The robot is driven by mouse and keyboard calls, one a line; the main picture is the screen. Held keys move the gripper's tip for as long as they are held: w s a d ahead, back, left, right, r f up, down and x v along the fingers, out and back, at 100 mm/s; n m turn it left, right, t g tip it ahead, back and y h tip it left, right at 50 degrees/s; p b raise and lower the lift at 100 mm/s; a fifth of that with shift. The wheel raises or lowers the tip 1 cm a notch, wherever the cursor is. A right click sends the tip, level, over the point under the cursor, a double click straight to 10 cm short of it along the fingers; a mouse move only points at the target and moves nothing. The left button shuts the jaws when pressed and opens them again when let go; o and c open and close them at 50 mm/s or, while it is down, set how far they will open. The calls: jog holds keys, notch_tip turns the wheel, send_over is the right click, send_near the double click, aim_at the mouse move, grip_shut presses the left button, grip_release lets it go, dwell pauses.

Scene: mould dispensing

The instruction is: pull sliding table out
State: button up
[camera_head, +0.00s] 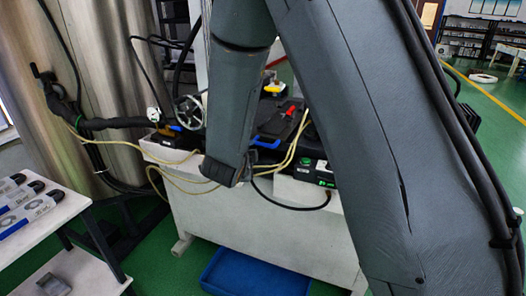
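A dark platform (272,124), which looks like the sliding table, sits on top of a white machine stand (262,232) in the middle of the view. It has a blue handle-like part (266,144) at its front edge and a red-handled item (289,112) on top. My forearm hangs down in front of its left part and hides much of it. The wrist end is low, in front of the stand's upper edge. My gripper's fingers cannot be made out behind the arm, so contact with the handle cannot be told.
A handwheel (188,112) and pale yellow hoses (180,161) are left of the platform. A steel tank (120,75) stands behind at left. A white shelf table (50,228) with boxed parts is at the left. A blue tray (255,273) lies on the green floor below the stand.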

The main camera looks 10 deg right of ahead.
aim_at(263, 145)
jog(key=w+d+m+h, duration=0.1)
jog(key=w+d, duration=0.1)
jog(key=w+d+f+m+h, duration=0.1)
jog(key=w+m, duration=0.1)
jog(key=w+d+m+h+p, duration=0.1)
jog(key=w+d, duration=0.1)
jog(key=shift+d+f+h, duration=0.3)
jog(key=shift+f, duration=0.05)
jog(key=shift+c, duration=0.4)
jog(key=shift+s, duration=0.1)
grip_shut()
